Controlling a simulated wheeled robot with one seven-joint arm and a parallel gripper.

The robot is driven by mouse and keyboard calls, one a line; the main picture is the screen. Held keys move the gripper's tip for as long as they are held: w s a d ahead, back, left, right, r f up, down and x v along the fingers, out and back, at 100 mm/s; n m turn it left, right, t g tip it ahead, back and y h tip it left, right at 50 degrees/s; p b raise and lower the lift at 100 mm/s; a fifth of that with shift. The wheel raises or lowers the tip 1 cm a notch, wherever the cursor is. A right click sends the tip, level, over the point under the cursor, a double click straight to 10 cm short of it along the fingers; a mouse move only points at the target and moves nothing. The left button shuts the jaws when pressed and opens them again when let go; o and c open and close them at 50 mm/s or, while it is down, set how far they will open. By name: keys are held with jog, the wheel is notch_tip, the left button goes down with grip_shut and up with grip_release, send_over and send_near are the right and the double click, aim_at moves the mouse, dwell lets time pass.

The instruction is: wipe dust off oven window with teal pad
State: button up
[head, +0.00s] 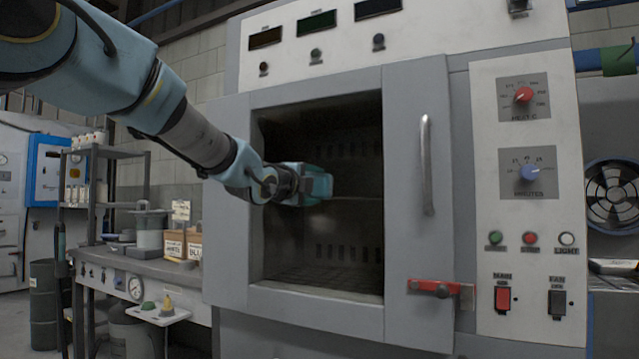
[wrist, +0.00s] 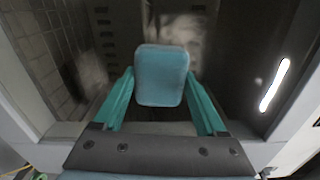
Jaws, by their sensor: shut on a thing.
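The oven window (head: 345,245) is a dark pane in the grey door, with vent slots and a rack showing behind it. My gripper (head: 312,185) is in front of its upper middle. In the wrist view, my gripper (wrist: 161,88) is shut on the teal pad (wrist: 161,66), a rounded block between the two teal fingers. The window (wrist: 222,75) fills the space behind the pad. Pale dust smudges show left of the pad (wrist: 90,75) and beyond it (wrist: 184,30). A faint haze shows below the gripper in the head view. I cannot tell whether the pad touches the glass.
A vertical door handle (head: 426,165) stands out right of the window, with a red latch (head: 434,287) below. A control panel with knobs (head: 524,96) is further right. A bench (head: 150,268) with boxes (head: 174,243) stands at left.

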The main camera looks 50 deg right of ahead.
aim_at(325, 178)
jog(key=w, duration=0.1)
jog(key=w+r+p, duration=0.1)
jog(key=w+a, duration=0.1)
jog(key=shift+w+r, duration=0.25)
jog(key=shift+r, duration=0.15)
jog(key=shift+s+d+r, duration=0.1)
jog(key=shift+s, duration=0.25)
jog(key=s+b, duration=0.2)
jog(key=b, duration=0.1)
jog(key=shift+s+d, duration=0.15)
jog(key=shift+d, duration=0.25)
jog(key=shift+s+d+b, duration=0.15)
jog(key=shift+s+b, duration=0.15)
jog(key=shift+s, duration=0.2)
jog(key=s+b, duration=0.2)
jog(key=shift+s+d+b, duration=0.1)
jog(key=shift+d+b, duration=0.15)
jog(key=shift+b, duration=0.15)
jog(key=shift+s+d+b, duration=0.15)
jog(key=shift+s+b, duration=0.45)
